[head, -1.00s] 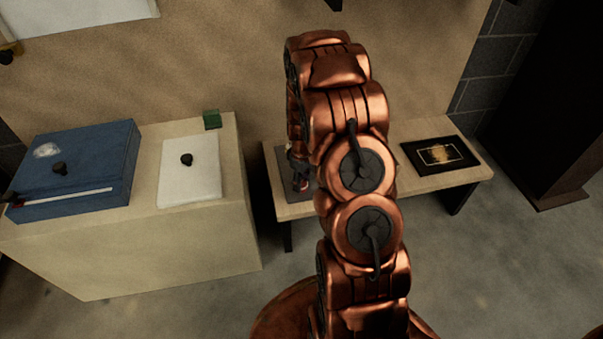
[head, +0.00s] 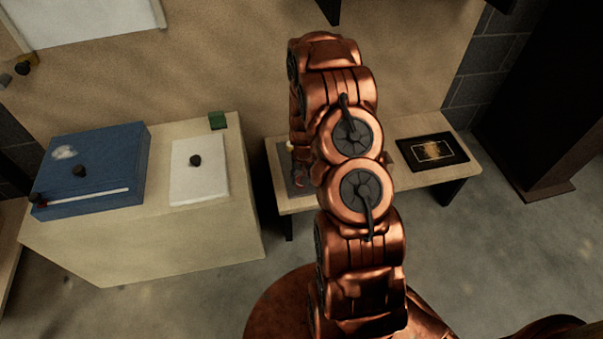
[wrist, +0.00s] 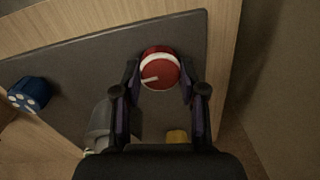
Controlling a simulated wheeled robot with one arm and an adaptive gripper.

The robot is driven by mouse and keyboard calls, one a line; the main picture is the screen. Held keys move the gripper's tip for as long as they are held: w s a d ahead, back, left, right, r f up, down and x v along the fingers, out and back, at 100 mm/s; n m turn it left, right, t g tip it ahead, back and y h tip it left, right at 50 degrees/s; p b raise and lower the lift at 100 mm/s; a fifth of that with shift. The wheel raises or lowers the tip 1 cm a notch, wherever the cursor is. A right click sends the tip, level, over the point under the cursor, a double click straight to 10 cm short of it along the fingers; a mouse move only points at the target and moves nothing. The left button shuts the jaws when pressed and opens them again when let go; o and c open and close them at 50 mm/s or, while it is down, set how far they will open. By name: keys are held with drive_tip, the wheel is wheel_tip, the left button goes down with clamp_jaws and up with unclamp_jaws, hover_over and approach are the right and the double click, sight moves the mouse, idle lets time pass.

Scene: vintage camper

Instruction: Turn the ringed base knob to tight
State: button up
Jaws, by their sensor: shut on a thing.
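In the wrist view, a red knob (wrist: 160,66) with a white ring around it stands on a dark grey plate (wrist: 75,65). A short white line on its face points to the left and slightly down. My gripper (wrist: 160,84) is shut on this red knob, one finger on its left side and one on its right. In the head view the plate (head: 281,171) lies on the low wooden bench, and my arm hides most of the gripper and the knob. No marking for tight can be read.
A blue knob with white dots (wrist: 29,94) is at the plate's left in the wrist view. A grey part (wrist: 101,124) and a yellow part (wrist: 177,136) lie near my fingers. A black framed panel (head: 410,146) lies on the bench (head: 300,203). A blue case (head: 105,145) stands left.

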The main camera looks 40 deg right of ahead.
drive_tip(key=m+p, duration=0.1)
drive_tip(key=m, duration=0.1)
drive_tip(key=m+p, duration=0.2)
drive_tip(key=shift+r+m, duration=0.2)
drive_tip(key=shift+m, duration=0.1)
drive_tip(key=m+p, duration=0.3)
drive_tip(key=m, duration=0.1)
drive_tip(key=shift+m, duration=0.3)
drive_tip(key=m+p, duration=0.1)
drive_tip(key=m, duration=0.2)
drive_tip(key=shift+f+h+p, duration=0.1)
drive_tip(key=shift+h+p, duration=0.2)
drive_tip(key=shift+f+m, duration=0.1)
drive_tip(key=shift+m, duration=1.8)
drive_tip(key=o, duration=1.2)
drive_tip(key=shift+c, duration=0.2)
